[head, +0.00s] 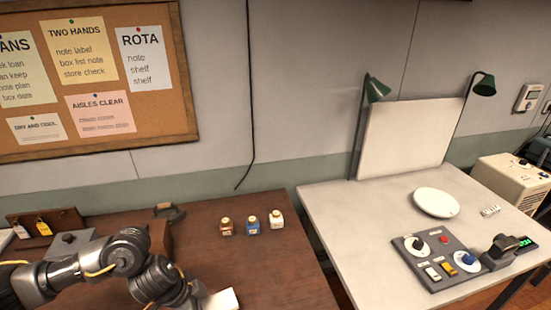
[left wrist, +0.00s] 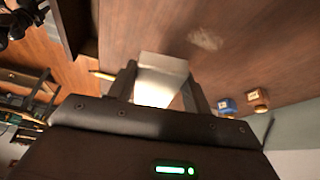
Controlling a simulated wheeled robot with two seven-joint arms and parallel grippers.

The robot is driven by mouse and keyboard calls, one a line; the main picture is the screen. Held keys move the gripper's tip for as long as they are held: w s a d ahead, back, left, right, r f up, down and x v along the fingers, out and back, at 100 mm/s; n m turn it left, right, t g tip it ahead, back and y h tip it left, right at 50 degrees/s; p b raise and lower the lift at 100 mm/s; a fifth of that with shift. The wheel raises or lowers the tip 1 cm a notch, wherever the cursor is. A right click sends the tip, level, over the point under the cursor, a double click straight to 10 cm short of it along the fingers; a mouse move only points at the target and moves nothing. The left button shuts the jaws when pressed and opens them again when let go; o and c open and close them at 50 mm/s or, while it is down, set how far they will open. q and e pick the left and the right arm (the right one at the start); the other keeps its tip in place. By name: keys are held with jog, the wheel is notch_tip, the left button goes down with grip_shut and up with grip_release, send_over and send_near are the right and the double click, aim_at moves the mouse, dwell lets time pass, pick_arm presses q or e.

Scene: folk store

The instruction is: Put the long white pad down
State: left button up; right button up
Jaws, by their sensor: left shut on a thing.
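The long white pad (head: 222,300) shows at the lower edge of the head view, partly cut off, over the brown table. In the left wrist view the pad (left wrist: 162,68) sits between the two dark fingers of my left gripper (left wrist: 160,88), which is shut on it. Part of the pad extends past the fingertips over the wooden top. I cannot tell whether the pad touches the table. In the head view my left gripper is mostly hidden by its own wrist and the frame edge. My right gripper is in neither view.
Three small bottles, brown (head: 226,226), blue (head: 252,224) and white (head: 276,218), stand on the brown table (head: 285,275). Table around the bottles is clear. A white table (head: 350,215) at right holds a control panel (head: 440,262) and round plate (head: 436,203).

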pick_arm(q)
jog(key=a+r+n+b, duration=0.2)
jog(key=r+b, duration=0.3)
jog(key=b, duration=0.3)
jog(key=shift+w+a+r+t+y+b, duration=0.3)
jog(key=shift+w+a+r+b, duration=0.05)
jog(key=shift+a, duration=0.55)
